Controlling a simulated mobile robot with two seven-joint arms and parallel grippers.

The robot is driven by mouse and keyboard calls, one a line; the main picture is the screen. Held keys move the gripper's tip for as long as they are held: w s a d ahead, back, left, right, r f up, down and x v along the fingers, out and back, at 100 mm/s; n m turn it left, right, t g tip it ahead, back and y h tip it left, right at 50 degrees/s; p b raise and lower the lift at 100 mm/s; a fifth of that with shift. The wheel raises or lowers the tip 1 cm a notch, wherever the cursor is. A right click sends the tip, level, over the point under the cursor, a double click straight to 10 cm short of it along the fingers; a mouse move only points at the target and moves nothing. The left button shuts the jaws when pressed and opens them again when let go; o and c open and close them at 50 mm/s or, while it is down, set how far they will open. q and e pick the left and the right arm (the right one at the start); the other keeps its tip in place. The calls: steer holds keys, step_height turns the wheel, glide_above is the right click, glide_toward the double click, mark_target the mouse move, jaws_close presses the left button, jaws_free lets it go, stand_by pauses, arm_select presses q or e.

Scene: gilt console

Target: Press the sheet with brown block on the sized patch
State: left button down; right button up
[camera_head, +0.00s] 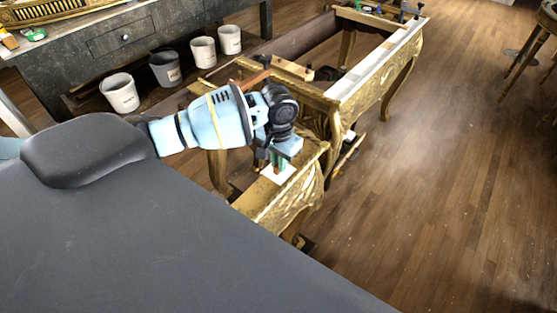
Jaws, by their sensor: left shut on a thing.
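My left gripper (280,154) reaches in from the left over the near end of the gilt console (268,203). It points down, shut on a small block (277,164) that shows as a green and reddish-brown sliver. The gripper hides most of the block. A small pale sheet (277,176) lies on the console's top directly under the block. The block's lower end is at or just above the sheet; I cannot tell if they touch. The sized patch cannot be made out apart from the sheet. My right gripper is not in view.
The console's frame runs back to the upper right, with clamps (409,11) at its far end. A dark workbench (125,38) stands at the back left with several pots, one a white pot (120,95). Wooden floor (450,170) is clear at the right.

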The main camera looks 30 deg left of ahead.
arm_select(q)
steer(key=shift+s+f, duration=0.1)
steer(key=shift+f, duration=0.05)
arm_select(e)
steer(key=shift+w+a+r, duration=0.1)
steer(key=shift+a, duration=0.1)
arm_select(q)
steer(key=shift+s+f, duration=0.1)
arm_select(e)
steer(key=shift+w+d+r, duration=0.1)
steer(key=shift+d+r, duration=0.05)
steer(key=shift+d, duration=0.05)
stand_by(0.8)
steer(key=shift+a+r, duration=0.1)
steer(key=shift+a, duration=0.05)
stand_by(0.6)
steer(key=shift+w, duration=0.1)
